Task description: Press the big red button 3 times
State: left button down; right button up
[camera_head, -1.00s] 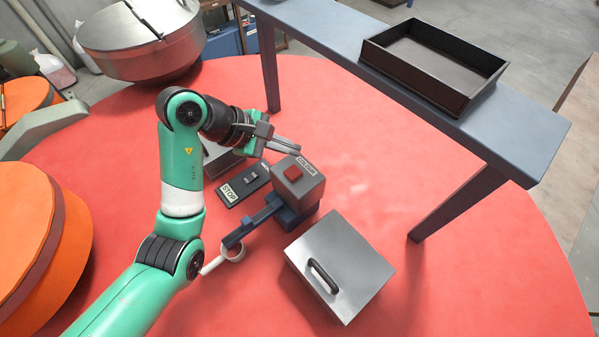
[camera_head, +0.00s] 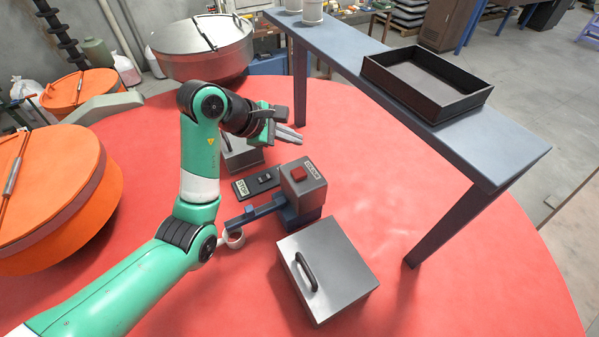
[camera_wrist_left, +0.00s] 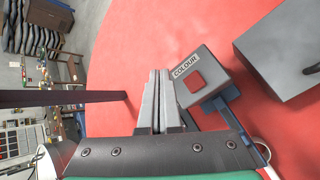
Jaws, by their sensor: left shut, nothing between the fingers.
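The red button (camera_head: 299,174) sits on top of a grey box (camera_head: 303,192) labelled COLOUR on the red round table. In the left wrist view, the button (camera_wrist_left: 194,81) shows to the right of the fingers. My left gripper (camera_head: 297,135) is shut and empty. It hovers above and beyond the box in the head view, with its fingertips apart from the button. In the left wrist view its fingers (camera_wrist_left: 161,95) are together. My right gripper does not show.
A STOP switch panel (camera_head: 257,183) lies left of the box. A grey lidded box (camera_head: 330,265) with a black handle stands in front. A white ring-like item (camera_head: 234,238) is near my left elbow. A blue-grey bench (camera_head: 400,105) with a black tray (camera_head: 428,85) stands behind.

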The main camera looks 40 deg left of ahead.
pick_arm(q)
jog(key=b, duration=0.6)
send_over(294, 174)
notch_tip(294, 174, down, 8)
jog(key=shift+w+r, duration=0.1)
jog(key=shift+r, duration=0.05)
jog(key=shift+f, duration=0.4)
dwell(1.2)
jog(key=shift+f, duration=0.4)
jog(key=shift+f+b, duration=0.35)
jog(key=shift+f, duration=0.3)
dwell(0.5)
dwell(0.3)
jog(key=shift+r+p, duration=1.05)
jog(key=shift+p, duration=0.1)
